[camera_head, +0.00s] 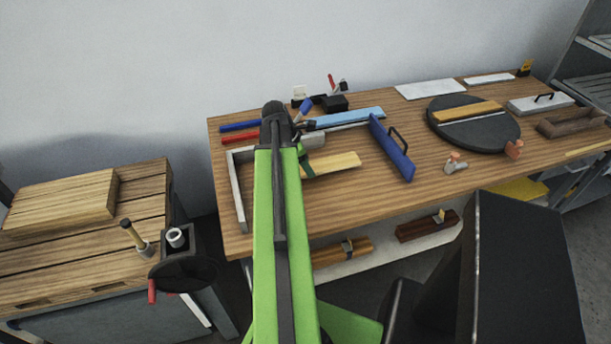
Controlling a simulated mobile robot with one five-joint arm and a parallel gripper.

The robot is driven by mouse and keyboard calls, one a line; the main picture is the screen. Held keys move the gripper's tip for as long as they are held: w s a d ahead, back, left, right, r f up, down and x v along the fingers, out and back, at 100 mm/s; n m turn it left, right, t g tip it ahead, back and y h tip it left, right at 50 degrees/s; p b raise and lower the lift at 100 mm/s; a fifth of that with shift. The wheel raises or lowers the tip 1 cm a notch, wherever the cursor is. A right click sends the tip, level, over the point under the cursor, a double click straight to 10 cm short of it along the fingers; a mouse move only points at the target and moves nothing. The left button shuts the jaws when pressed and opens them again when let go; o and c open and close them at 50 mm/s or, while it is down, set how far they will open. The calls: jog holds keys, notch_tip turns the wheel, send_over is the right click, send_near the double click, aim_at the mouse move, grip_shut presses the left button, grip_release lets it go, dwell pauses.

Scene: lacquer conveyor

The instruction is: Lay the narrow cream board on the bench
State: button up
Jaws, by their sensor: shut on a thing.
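The narrow cream board (335,164) is a pale yellow wooden strip over the front left part of the wooden bench (340,204). My gripper (304,165) is at the board's left end, partly hidden behind my green arm, and is shut on the board. The board's right end sticks out free. It looks close to the bench top, but I cannot tell whether it touches it or hangs just above.
A grey angled frame (238,190) lies left of my arm. A blue board with a handle (391,149) stands right of the cream board. Behind are a light blue strip (349,117), blue and red bars. A dark round turntable (447,133) holds another wooden strip. The bench's front middle is clear.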

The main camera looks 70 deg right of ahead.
notch_tip(320, 180, down, 4)
jog(key=b, duration=0.2)
jog(key=shift+r+b, duration=0.15)
jog(key=shift+b, duration=0.15)
jog(key=shift+r, duration=0.2)
jog(key=shift+f, duration=0.15)
jog(key=o, duration=1.6)
jog(key=shift+o, duration=0.2)
jog(key=shift+r+p, duration=0.5)
jog(key=shift+p, duration=0.05)
jog(key=p+v, duration=1)
jog(key=v, duration=0.1)
jog(key=shift+w+a+r+p, duration=0.15)
jog(key=shift+r+p, duration=0.1)
jog(key=shift+p, duration=0.1)
jog(key=shift+f, duration=0.15)
